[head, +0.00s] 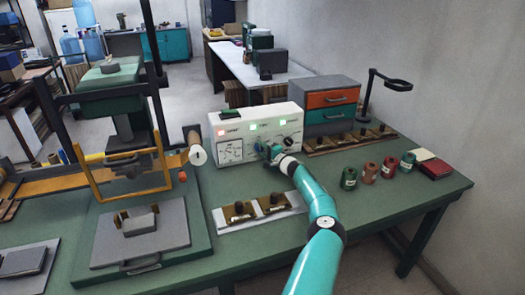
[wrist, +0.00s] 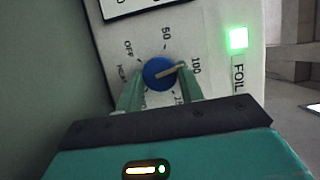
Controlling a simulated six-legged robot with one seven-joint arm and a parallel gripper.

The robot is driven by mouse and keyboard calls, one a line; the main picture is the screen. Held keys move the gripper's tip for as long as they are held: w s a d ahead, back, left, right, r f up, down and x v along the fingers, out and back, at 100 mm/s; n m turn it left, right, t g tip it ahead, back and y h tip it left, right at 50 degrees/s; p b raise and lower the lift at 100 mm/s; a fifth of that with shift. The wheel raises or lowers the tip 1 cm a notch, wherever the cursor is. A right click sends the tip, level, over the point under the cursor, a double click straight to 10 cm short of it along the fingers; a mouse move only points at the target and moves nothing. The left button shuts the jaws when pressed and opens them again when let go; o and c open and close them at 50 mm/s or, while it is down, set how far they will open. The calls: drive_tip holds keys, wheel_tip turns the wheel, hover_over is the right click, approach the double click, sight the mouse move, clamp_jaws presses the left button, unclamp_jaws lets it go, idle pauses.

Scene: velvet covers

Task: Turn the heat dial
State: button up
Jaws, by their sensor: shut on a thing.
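The white control box (head: 232,153) stands at the back of the green bench, with dials and lit indicators on its front. My gripper (head: 271,153) is at the box's front, and my teal arm hides part of that face. In the wrist view the blue dial (wrist: 157,70) sits between my two green fingers, one on each side, and my gripper is shut on it. Its pale pointer points right, near the 100 mark. The marks OFF and 50 also show; lower marks are partly hidden by the fingers.
A green-lit FOIL indicator (wrist: 238,39) is right of the dial in the wrist view. A press (head: 125,130) stands on the left. A drawer unit (head: 328,104) is right of the box. Several spools (head: 369,173) stand on the right. A tool tray (head: 258,211) lies in front.

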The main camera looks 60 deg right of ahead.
drive_tip(key=shift+f+m+t, duration=0.1)
drive_tip(key=shift+m+t, duration=0.3)
drive_tip(key=shift+m, duration=0.6)
drive_tip(key=shift+a, duration=0.1)
drive_tip(key=o, duration=1)
drive_tip(key=shift+v, duration=3.7)
